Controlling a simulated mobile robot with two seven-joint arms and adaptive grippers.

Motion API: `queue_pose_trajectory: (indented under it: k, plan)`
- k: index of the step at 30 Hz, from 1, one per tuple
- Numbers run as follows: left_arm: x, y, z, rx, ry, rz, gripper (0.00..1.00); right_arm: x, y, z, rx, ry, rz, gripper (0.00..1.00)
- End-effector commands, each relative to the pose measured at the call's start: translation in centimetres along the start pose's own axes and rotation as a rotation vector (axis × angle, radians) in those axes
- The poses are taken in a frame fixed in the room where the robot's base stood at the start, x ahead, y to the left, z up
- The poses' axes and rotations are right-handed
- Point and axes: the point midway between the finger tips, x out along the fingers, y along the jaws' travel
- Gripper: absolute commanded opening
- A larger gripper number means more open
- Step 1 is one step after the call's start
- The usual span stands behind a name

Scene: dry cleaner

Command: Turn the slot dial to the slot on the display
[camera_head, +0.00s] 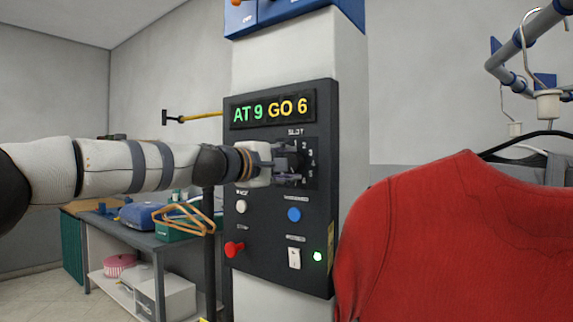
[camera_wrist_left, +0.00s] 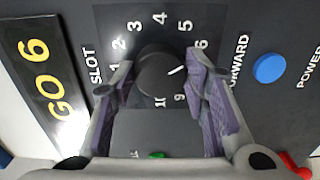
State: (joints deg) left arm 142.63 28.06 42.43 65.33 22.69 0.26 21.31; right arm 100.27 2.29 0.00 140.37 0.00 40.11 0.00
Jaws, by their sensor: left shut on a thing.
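The display (camera_head: 272,109) on the black panel reads AT 9 in green and GO 6 in yellow; its GO 6 part (camera_wrist_left: 48,80) also shows in the left wrist view. The round dark slot dial (camera_wrist_left: 160,75) sits inside a ring of numbers. Its white mark points right and slightly up, roughly towards the 6; a finger covers the numbers just below the 6. My left gripper (camera_head: 292,163) reaches the panel from the left and is shut on the dial, one finger on each side. In the head view it hides most of the dial. My right gripper is not in view.
A red garment (camera_head: 455,235) hangs close on the right. A cluttered table (camera_head: 140,240) stands behind my arm.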

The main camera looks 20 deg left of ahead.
Motion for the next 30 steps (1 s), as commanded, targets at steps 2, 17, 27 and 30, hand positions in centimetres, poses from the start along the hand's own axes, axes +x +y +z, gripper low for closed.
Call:
queue_pose_trajectory:
  k: [2,17,27,30]
  plan:
    - [0.1,-0.2,0.1,0.000,-0.004,-0.005,0.13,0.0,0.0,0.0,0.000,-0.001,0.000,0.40]
    - [-0.1,-0.1,0.0,0.001,-0.001,-0.001,0.61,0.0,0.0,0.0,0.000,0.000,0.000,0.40]
    - [-7.5,0.1,0.0,0.001,-0.002,0.002,0.61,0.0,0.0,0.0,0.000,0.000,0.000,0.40]
    - [-9.7,0.1,0.1,0.001,-0.002,0.001,0.61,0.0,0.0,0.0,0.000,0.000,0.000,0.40]
